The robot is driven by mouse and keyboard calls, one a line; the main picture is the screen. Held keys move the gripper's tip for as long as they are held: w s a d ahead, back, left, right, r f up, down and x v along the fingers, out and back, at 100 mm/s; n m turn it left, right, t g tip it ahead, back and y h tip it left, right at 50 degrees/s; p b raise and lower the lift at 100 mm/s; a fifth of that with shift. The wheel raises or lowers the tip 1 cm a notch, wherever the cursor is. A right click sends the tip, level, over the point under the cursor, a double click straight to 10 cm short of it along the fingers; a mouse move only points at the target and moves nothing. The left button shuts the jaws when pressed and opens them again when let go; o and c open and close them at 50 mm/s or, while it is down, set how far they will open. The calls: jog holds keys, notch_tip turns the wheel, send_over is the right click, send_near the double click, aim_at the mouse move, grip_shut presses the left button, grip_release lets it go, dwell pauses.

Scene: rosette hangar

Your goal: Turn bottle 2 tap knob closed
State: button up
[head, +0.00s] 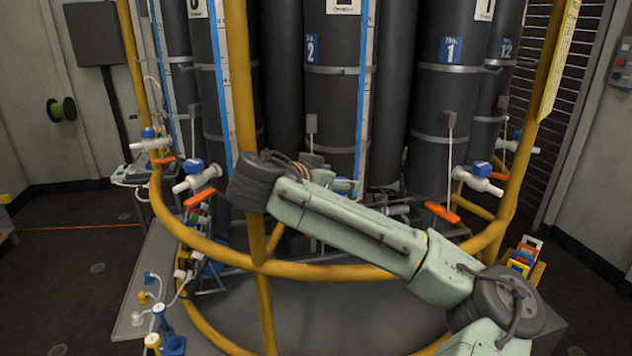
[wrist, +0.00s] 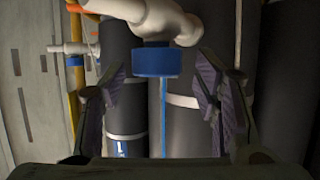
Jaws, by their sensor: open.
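Bottle 2 (head: 333,110) is a tall dark cylinder with a blue label reading 2, upright in the middle of the head view. In the wrist view a blue round knob (wrist: 156,62) sits on a white tap body (wrist: 160,18). My gripper (wrist: 161,76) is open, with one dark padded finger on each side of the blue knob. There are visible gaps between the fingers and the knob in the picture, and I cannot tell the depth. In the head view my arm hides my gripper and most of the tap area in front of bottle 2.
A yellow tubular frame (head: 345,272) rings the bottles, and its upright (head: 240,80) stands close to my arm. Bottle 1 (head: 448,110) stands to the right. White taps with blue knobs show at left (head: 192,180) and right (head: 478,180). Orange handles (head: 440,212) hang near them.

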jog(key=v, duration=1)
jog(key=shift+s, duration=0.35)
jog(key=shift+a, duration=0.1)
